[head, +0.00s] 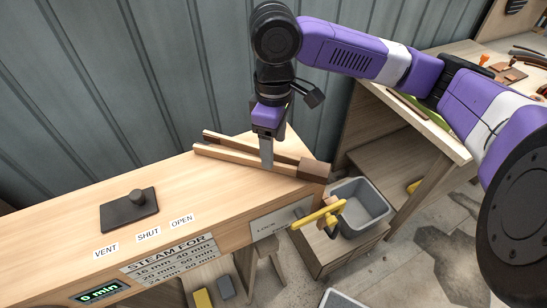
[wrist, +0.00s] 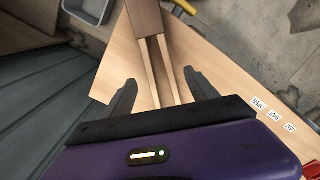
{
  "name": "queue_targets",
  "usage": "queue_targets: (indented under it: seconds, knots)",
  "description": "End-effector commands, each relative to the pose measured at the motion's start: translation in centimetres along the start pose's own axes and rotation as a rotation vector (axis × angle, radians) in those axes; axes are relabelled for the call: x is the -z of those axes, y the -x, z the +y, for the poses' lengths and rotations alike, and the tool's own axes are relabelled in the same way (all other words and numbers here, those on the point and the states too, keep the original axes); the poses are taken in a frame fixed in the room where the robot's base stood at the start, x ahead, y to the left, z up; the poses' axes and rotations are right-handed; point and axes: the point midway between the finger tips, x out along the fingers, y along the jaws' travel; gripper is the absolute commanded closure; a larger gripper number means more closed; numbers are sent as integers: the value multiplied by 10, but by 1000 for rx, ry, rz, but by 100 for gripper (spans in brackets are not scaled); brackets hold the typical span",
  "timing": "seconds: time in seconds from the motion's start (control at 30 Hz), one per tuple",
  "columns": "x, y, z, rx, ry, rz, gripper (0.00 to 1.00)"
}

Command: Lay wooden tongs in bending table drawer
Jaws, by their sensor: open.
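The wooden tongs (head: 240,155) lie on top of the long wooden steam box (head: 60,230), near its right end. They have two pale arms and a dark brown block at the right end. My gripper (head: 266,158) points down over the arms in the head view. In the wrist view my gripper (wrist: 162,92) is open, with one finger on each side of the tongs (wrist: 154,65). The fingers look apart from the arms; contact is hard to judge. A wooden bench (head: 440,135) stands at the right; I cannot make out its drawer clearly.
A grey bin (head: 361,195) sits low beyond the box end. A yellow handle (head: 318,214) sticks out from that end. A dark plate with a knob (head: 130,207) is on the box top. Tools lie on the bench top.

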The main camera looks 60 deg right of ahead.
Motion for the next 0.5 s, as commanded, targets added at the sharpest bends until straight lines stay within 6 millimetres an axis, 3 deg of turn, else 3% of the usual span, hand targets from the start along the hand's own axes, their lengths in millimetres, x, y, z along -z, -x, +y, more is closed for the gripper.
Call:
queue_targets:
  seconds: [0.2,0.5]
  knots:
    - [-1,-26,-1,1,1,-1,33]
    - [0,-32,-1,1,2,0,33]
